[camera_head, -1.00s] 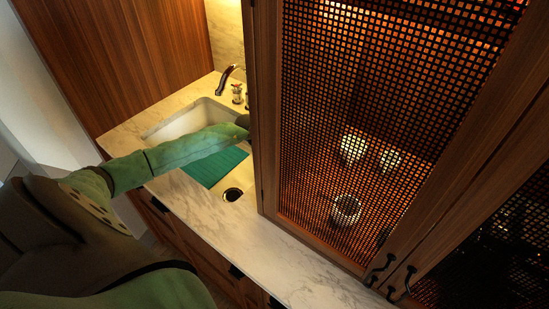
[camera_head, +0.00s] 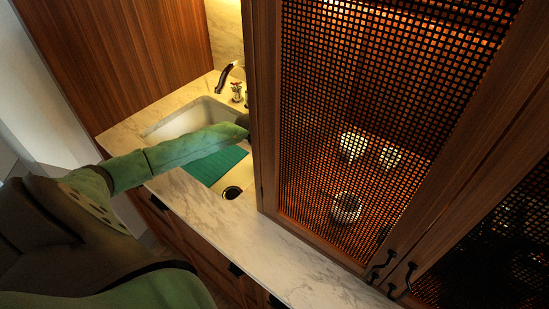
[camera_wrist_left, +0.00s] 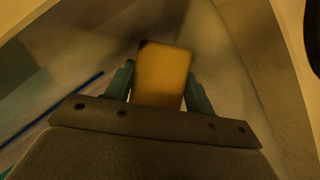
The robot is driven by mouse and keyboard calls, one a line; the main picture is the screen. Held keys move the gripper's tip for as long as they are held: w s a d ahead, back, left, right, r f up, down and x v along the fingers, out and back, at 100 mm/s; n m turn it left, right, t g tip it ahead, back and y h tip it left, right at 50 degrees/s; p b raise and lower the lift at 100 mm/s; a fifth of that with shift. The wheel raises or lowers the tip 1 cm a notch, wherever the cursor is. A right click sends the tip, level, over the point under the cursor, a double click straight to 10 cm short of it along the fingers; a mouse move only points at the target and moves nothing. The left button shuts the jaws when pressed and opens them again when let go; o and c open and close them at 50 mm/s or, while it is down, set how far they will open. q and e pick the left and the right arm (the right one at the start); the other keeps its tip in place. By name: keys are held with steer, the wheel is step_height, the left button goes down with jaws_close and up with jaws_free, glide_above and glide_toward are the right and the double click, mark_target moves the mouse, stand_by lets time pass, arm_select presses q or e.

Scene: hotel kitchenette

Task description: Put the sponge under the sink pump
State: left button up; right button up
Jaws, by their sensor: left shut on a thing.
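The sponge (camera_wrist_left: 162,72) is a yellow-brown block in the left wrist view, upright between two teal fingers. My left gripper (camera_wrist_left: 160,84) is shut on it. In the head view my green left arm reaches across the sink (camera_head: 190,117), and its far end passes behind the cabinet edge, so the gripper and sponge are hidden there. A dark faucet (camera_head: 224,78) with a small handle (camera_head: 237,91) stands at the sink's back. I cannot clearly make out the sink pump; the cabinet hides part of that area. My right gripper is not in view.
A tall mesh-door cabinet (camera_head: 263,110) stands close to the arm's right. Cups show behind the mesh.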

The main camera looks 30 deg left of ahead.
arm_select(q)
steer(key=o, duration=1)
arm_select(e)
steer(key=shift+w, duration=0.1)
arm_select(q)
steer(key=shift+o, duration=0.2)
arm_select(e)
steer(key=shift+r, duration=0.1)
arm_select(q)
steer(key=shift+r+p, duration=0.45)
steer(key=shift+p, duration=0.05)
steer(key=shift+p+v, duration=0.45)
steer(key=shift+v, duration=0.35)
steer(key=p+v, duration=0.1)
steer(key=v, duration=0.9)
steer(key=shift+r, duration=0.3)
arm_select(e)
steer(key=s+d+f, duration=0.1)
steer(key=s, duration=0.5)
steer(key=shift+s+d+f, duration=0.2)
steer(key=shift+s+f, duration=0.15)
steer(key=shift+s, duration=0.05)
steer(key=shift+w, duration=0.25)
